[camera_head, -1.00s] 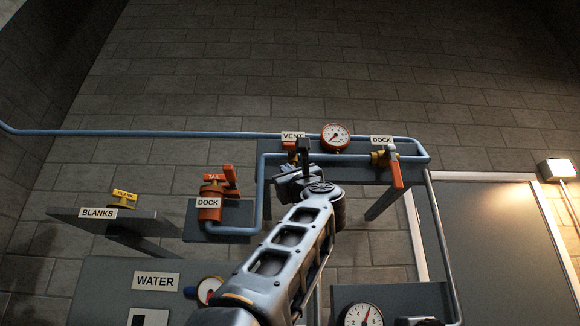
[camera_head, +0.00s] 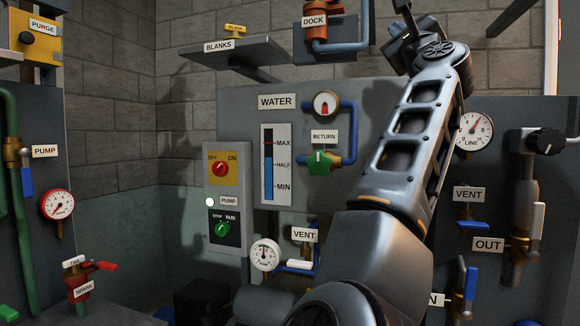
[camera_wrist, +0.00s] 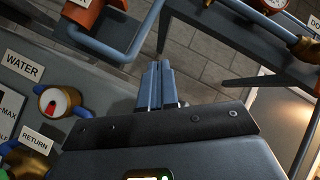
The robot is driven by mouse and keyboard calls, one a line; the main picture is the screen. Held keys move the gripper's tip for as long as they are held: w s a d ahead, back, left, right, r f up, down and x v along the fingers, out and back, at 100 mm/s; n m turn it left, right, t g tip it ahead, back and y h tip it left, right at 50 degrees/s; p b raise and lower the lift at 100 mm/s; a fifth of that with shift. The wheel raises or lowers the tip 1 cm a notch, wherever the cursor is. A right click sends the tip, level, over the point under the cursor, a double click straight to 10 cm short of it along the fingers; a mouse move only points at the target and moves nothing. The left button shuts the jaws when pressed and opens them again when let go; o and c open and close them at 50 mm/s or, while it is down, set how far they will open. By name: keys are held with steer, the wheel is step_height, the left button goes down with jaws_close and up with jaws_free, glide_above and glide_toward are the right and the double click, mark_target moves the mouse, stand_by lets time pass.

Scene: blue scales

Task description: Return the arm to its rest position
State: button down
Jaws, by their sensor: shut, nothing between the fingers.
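My arm rises from the bottom of the head view and leans up and right across the WATER panel (camera_head: 235,110). My gripper (camera_head: 404,8) is at the top edge of that view, partly cut off. In the wrist view my gripper (camera_wrist: 158,72) shows its two fingers side by side, shut with nothing between them. The fingers point toward the tiled wall, apart from the pipes. My arm hides part of the panel and the left side of the LINE gauge (camera_head: 475,130).
An orange DOCK fitting (camera_head: 316,38) with a blue pipe is left of my gripper. The BLANKS shelf (camera_head: 238,52) is farther left. A RETURN valve (camera_head: 320,162), a white-handled VENT valve (camera_head: 300,266) and an OUT valve (camera_head: 520,245) flank my arm. A PUMP gauge (camera_head: 57,204) is far left.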

steer(key=s+d+f+n+g+h, duration=0.15)
steer(key=f+n, duration=0.25)
steer(key=f, duration=1)
steer(key=s+d+f+n+g, duration=0.15)
steer(key=f+n, duration=0.35)
steer(key=f, duration=0.9)
steer(key=s+d+f+n+g, duration=0.15)
steer(key=s+f+n, duration=0.25)
steer(key=s+f, duration=0.5)
steer(key=s+d+f+n, duration=0.2)
steer(key=s+f+n, duration=0.25)
steer(key=f, duration=0.85)
steer(key=s+a+f+n+g+y, duration=0.1)
steer(key=s+f+n, duration=0.1)
steer(key=s+f, duration=0.35)
steer(key=s+f+n+g, duration=0.1)
steer(key=s+f+n, duration=0.15)
steer(key=s, duration=0.65)
steer(key=s+a+f+n+g+y, duration=0.1)
steer(key=s+f+n, duration=0.1)
steer(key=s+f, duration=0.4)
steer(key=s+a+r+n+g, duration=0.1)
steer(key=s+a+n, duration=0.1)
steer(key=s, duration=1)
steer(key=s+a+r+n+g, duration=0.1)
steer(key=s+a+g, duration=0.1)
steer(key=s, duration=1)
steer(key=shift+a+r+n, duration=0.2)
steer(key=shift+a+n, duration=0.2)
steer(key=shift+a, duration=0.1)
